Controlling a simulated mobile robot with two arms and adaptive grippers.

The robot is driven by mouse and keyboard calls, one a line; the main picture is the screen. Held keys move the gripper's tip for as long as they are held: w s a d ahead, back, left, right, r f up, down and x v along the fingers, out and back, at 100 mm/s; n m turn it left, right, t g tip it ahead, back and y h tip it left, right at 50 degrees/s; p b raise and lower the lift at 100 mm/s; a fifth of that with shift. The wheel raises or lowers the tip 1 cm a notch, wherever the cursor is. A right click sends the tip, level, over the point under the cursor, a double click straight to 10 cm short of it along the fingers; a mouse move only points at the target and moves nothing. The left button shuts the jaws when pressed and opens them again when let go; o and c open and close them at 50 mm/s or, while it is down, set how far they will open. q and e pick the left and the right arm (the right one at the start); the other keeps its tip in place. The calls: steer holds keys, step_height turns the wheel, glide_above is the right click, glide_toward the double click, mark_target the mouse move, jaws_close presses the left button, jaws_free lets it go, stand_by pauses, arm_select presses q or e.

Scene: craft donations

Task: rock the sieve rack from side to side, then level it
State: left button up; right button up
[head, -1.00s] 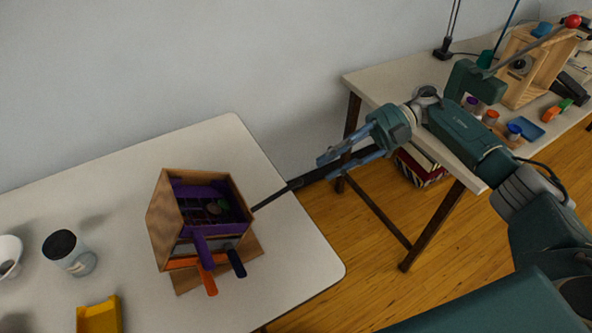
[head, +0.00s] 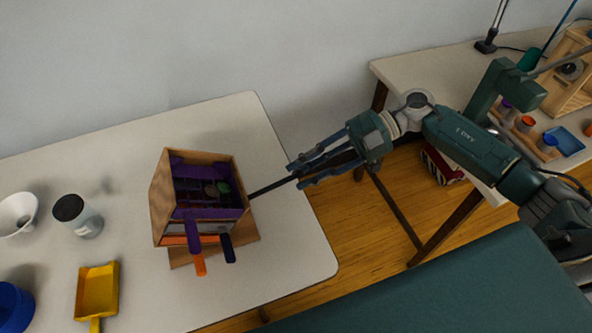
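The sieve rack is a wooden box (head: 160,197) on the left table. Its purple sieve tray (head: 190,213) holds small round and dark pieces. Purple, orange (head: 200,265) and dark blue tabs stick out at its front. A thin black rod (head: 268,188) runs from its right side, out over the table edge. My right gripper (head: 297,175) is at the outer end of this rod, right of the rack. Its fingers are apart, with the rod's end between them; contact is not clear. My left gripper is not in view.
A lidded jar (head: 87,223), a white funnel-like bowl (head: 17,213), a yellow scoop (head: 97,290) and a blue container (head: 12,305) stand left of the rack. Another table (head: 420,67) with craft items is at the upper right.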

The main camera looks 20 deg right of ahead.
steer(key=shift+a+f, duration=0.2)
steer(key=shift+a, duration=0.35)
steer(key=shift+a+f, duration=0.25)
steer(key=shift+a, duration=0.15)
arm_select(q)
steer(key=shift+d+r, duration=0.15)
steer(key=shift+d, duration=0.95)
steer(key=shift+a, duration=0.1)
arm_select(e)
jaws_close()
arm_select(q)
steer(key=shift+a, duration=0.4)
